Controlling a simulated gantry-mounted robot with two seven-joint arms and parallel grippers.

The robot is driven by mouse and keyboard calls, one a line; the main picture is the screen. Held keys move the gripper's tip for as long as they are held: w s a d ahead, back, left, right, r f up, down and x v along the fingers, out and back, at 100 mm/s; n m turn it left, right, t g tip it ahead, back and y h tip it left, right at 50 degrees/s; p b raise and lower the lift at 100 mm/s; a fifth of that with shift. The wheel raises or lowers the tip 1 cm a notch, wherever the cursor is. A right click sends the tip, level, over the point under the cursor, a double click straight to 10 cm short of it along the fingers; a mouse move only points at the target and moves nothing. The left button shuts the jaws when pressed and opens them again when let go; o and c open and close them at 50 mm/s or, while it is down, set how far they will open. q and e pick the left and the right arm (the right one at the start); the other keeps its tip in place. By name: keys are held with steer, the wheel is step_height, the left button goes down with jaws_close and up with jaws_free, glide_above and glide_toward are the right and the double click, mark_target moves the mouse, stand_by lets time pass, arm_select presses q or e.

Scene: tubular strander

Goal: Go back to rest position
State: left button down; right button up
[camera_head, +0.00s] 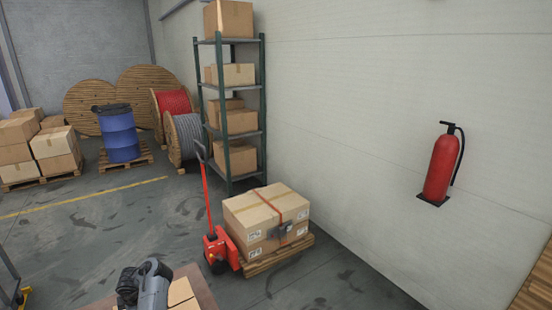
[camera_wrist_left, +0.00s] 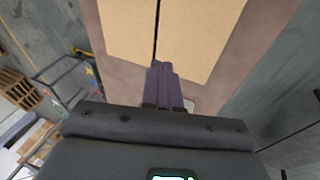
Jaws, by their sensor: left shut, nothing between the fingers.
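My left gripper (camera_wrist_left: 163,70) shows in the left wrist view with its dark fingers together and nothing between them. It points over a cardboard box (camera_wrist_left: 215,35) with a dark seam down its top. How far the fingers are from the box is hard to tell. In the head view, a grey part of my arm shows at the bottom edge, beside a cardboard box (camera_head: 181,291) on a brownish surface (camera_head: 203,294). I do not see my right gripper in either view.
A red pallet jack (camera_head: 218,248) stands beside a strapped carton (camera_head: 262,212) on a pallet. Behind are a shelf rack (camera_head: 229,90) with boxes, cable reels, a blue drum (camera_head: 119,135) and stacked cartons. A fire extinguisher (camera_head: 441,166) hangs on the wall. The left floor is open.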

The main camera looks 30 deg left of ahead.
arm_select(q)
steer(key=s+m+g+y+p, duration=0.25)
steer(key=s+m+y, duration=0.2)
steer(key=s, duration=0.55)
steer(key=w+d+m+t+h+p, duration=0.1)
steer(key=d+m+t+h+p, duration=0.15)
steer(key=d+m, duration=0.95)
steer(key=w+d+m+t+h+p, duration=0.25)
steer(key=d+m, duration=0.35)
steer(key=d, duration=1.2)
steer(key=s+d+r+m+t+h, duration=0.1)
steer(key=d+r+m+h, duration=0.1)
steer(key=d+r+m, duration=0.3)
steer(key=s+d+r+m+h, duration=0.2)
steer(key=d+r+m, duration=0.3)
steer(key=d, duration=0.9)
steer(key=shift+r+t, duration=0.35)
steer(key=shift+r, duration=0.4)
steer(key=shift+s, duration=0.1)
